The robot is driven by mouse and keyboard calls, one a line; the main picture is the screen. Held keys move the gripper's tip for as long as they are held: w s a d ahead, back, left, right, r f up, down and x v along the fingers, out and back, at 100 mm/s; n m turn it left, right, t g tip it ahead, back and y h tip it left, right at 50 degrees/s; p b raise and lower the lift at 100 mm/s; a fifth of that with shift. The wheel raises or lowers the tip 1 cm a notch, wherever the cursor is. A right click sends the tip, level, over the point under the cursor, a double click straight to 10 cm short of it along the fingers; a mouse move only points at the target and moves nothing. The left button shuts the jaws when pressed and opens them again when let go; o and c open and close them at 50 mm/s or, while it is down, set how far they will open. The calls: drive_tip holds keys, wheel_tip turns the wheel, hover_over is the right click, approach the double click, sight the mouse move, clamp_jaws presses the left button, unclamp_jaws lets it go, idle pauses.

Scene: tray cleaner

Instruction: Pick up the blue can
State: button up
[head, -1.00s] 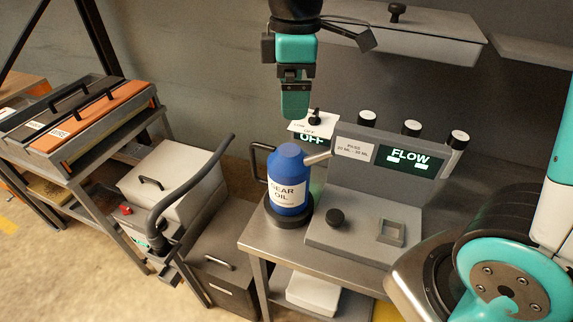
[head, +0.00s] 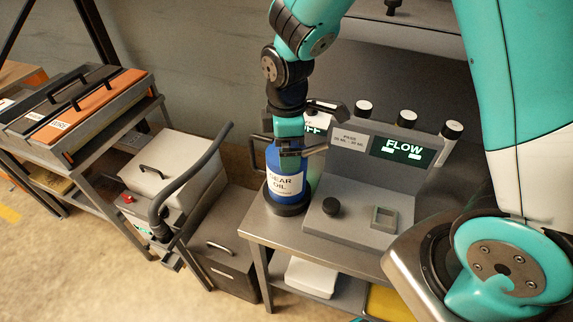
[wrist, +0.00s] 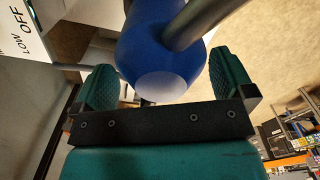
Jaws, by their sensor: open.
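The blue can (head: 287,186), with a white "GEAR OIL" label and a grey spout, stands upright on a round black base (head: 287,207) at the left end of the steel bench. My gripper (head: 289,150) is at the can's top and hides part of it in the head view. In the wrist view the can (wrist: 150,50) lies between the two open teal fingers of my gripper (wrist: 163,85), with gaps visible on both sides. The spout (wrist: 200,20) crosses above the right finger side.
A grey dispenser with a "FLOW" display (head: 403,149) stands right of the can, with a black knob (head: 331,207) in front. A sign reading "OFF" (head: 314,124) is behind the can. A cart with a dark curved handle (head: 190,180) stands left of the bench.

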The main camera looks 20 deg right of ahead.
drive_tip(key=shift+f, duration=1.35)
drive_tip(key=shift+r, duration=0.1)
drive_tip(key=c, duration=1.2)
